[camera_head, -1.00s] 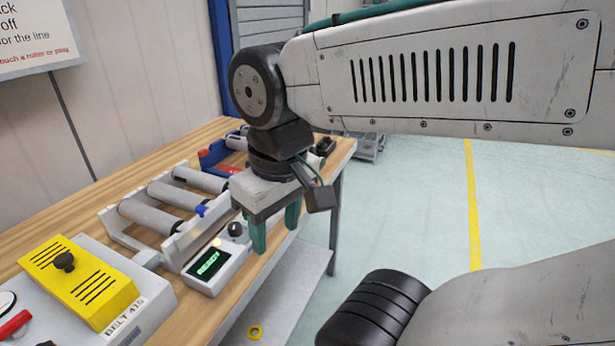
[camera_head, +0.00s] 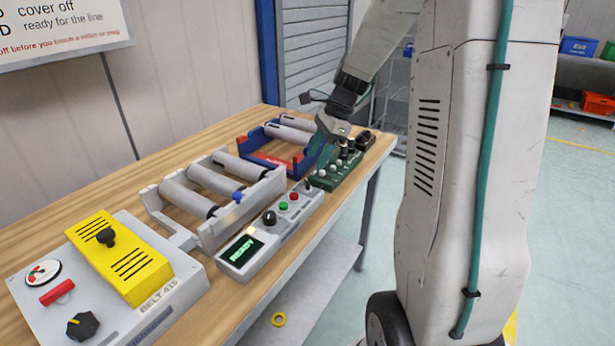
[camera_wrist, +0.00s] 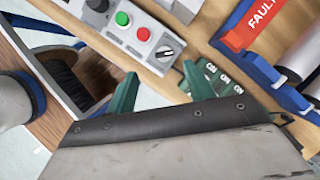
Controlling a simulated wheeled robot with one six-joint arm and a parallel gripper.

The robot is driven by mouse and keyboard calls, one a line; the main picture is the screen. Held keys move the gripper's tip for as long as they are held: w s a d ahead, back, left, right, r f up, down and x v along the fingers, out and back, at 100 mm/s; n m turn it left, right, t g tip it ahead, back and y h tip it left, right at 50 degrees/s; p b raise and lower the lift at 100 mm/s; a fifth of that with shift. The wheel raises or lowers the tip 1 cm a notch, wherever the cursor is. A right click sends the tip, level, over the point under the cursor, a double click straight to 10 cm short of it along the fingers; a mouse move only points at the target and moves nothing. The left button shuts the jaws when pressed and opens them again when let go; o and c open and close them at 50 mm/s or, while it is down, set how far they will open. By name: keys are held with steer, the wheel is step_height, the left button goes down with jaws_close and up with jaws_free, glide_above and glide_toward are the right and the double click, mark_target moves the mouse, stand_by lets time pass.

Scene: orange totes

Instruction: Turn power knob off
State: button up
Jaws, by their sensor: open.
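A large black knob (camera_head: 83,326) sits on the front of the grey BELT 415 box (camera_head: 160,318). A smaller black knob (camera_head: 269,218) sits beside the lit READY display on the long white control panel (camera_head: 262,247). In the wrist view, the panel end shows a green button (camera_wrist: 122,18), a red button (camera_wrist: 143,34) and a small switch (camera_wrist: 165,52). I cannot tell which is the power knob, as no label reads so. My gripper (camera_head: 322,165) is at the panel's far end by a green switch box (camera_head: 340,178). Its teal fingers (camera_wrist: 160,90) are apart and hold nothing visible.
White rollers in a grey frame (camera_head: 190,232) stand behind the panel. A blue frame (camera_head: 318,140) with a red bar stands further back. A yellow cover (camera_head: 118,262) with a black knob lies on the BELT 415 box. The front table edge is close to the panel.

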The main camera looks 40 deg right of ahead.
mark_target(307, 181)
steer(key=shift+m, duration=0.3)
steer(key=x, duration=0.8)
steer(key=shift+w+d+f, duration=0.15)
steer(key=shift+w+d, duration=0.05)
steer(key=shift+d, duration=0.15)
steer(key=c, duration=1)
